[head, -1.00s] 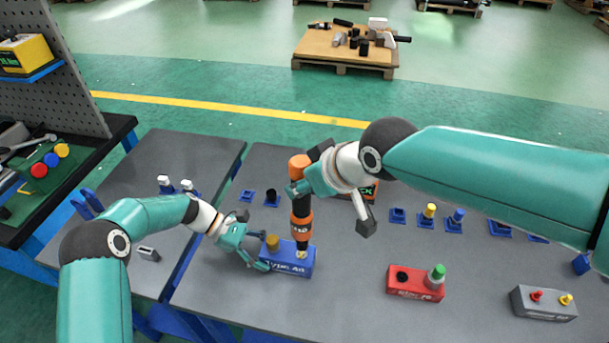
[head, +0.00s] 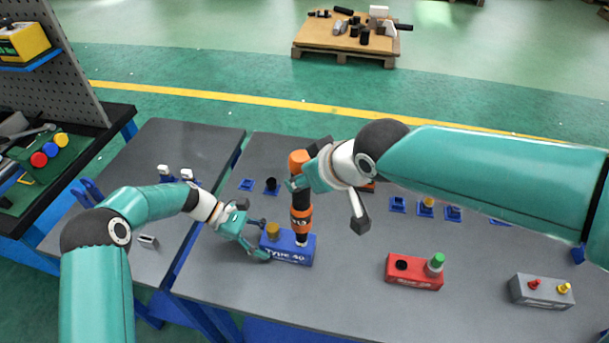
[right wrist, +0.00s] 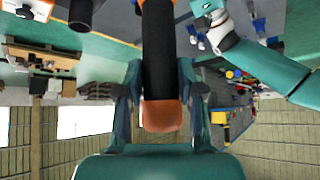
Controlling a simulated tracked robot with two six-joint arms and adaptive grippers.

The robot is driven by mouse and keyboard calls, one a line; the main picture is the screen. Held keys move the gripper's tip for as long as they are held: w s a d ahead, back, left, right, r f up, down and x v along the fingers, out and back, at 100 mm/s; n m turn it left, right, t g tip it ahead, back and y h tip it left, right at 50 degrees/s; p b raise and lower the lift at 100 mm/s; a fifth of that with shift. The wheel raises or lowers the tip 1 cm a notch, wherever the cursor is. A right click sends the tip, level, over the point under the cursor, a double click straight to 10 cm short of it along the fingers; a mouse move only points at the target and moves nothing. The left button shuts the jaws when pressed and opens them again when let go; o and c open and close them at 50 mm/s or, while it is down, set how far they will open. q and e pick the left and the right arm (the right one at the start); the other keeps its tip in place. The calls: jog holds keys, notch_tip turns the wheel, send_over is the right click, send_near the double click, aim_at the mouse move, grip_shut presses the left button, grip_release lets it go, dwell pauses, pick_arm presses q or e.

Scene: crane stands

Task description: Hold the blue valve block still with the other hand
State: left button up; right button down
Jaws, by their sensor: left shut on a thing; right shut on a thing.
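The blue valve block (head: 290,251) lies near the front of the grey table, with white lettering on its front and a yellow-brown cap (head: 273,230) on its left top. My left gripper (head: 264,240) is at the block's left end, shut on it. My right gripper (head: 301,176) is shut on an orange and black screwdriver-like tool (head: 301,205), which stands nearly upright with its lower end at the block's right top. In the right wrist view the tool (right wrist: 160,60) runs between the fingers. The exact contact at the tool's tip is too small to tell.
A red block (head: 414,272) with a green cap and a grey block (head: 541,291) with red and yellow knobs stand to the right. Small blue holders (head: 398,204) line the back. Free table lies between the blue and red blocks.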

aim_at(305, 159)
jog(key=shift+f, duration=0.75)
dwell(1.3)
jog(key=shift+s+f, duration=0.1)
jog(key=shift+f, duration=0.15)
dwell(2.2)
jog(key=shift+r, duration=0.15)
jog(key=shift+r, duration=2.75)
pick_arm(q)
jog(key=o, duration=1.5)
jog(key=shift+c, duration=0.2)
